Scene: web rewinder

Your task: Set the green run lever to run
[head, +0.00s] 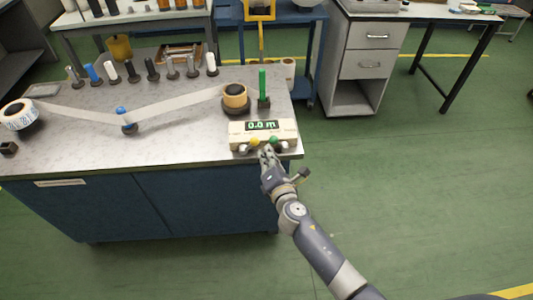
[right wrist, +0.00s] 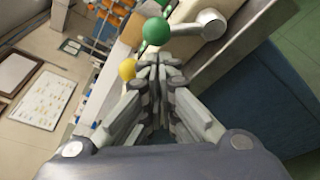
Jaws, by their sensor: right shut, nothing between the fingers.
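A green ball knob (head: 273,140) sits at the front of the cream counter box (head: 284,129), whose display reads about 0.0 m. In the right wrist view the green knob (right wrist: 156,31) is on a grey metal arm (right wrist: 205,24), just beyond my fingertips. A yellow knob (head: 254,141) is to its left; it also shows in the right wrist view (right wrist: 127,69). My right gripper (head: 266,154) is shut and empty, close in front of the knobs. I cannot tell whether it touches the green one. My left gripper is out of view.
A tall green post (head: 262,86) stands behind the box. A tan roll (head: 235,96) carries a web past a blue-topped roller (head: 122,112) to a printed roll (head: 19,115). Several coloured posts line the back of the bench (head: 180,132). The floor right of it is clear.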

